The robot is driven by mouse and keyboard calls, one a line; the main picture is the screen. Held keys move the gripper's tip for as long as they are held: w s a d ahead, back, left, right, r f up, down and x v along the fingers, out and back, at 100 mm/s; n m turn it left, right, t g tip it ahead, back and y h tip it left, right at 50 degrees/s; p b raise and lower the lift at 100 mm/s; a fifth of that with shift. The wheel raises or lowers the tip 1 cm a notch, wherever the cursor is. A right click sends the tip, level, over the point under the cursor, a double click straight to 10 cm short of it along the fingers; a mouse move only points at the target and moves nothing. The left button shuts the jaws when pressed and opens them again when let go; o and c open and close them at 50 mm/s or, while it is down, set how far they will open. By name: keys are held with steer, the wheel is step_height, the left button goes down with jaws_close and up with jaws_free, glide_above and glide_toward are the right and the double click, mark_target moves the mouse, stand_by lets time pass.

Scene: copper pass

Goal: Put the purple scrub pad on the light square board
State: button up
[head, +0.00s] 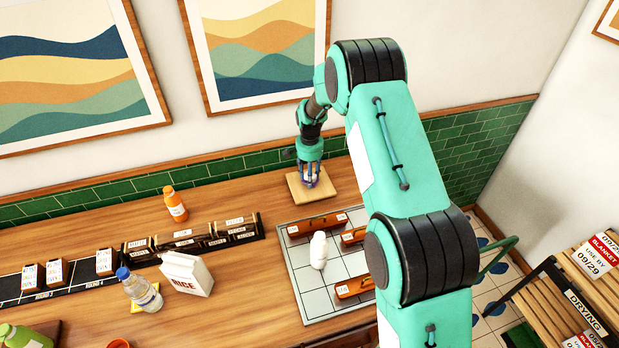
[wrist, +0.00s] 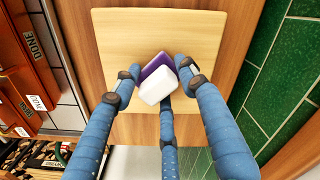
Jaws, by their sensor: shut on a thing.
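The light square board (head: 343,184) lies on the wooden counter near the tiled wall, and it fills the upper middle of the wrist view (wrist: 205,38). My gripper (head: 311,182) is low over the board. In the wrist view its blue fingers (wrist: 158,82) are shut on the scrub pad (wrist: 158,64), which has a purple side and a white side. The pad is tilted and within the board's outline. I cannot tell whether it touches the board. In the head view the fingers mostly hide the pad.
A grey grid mat (head: 305,285) with brown labelled blocks and a white bottle (head: 318,250) lies in front of the board. An orange bottle (head: 175,204), a rice bag (head: 186,273) and a clear bottle (head: 140,290) stand left. Green tiles (wrist: 285,82) border the board's far side.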

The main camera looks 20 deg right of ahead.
steer(key=shift+f, duration=0.2)
steer(key=o, duration=1.2)
steer(key=shift+c, duration=0.2)
step_height(320, 180, up, 12)
steer(key=shift+p, duration=0.3)
steer(key=shift+r, duration=0.1)
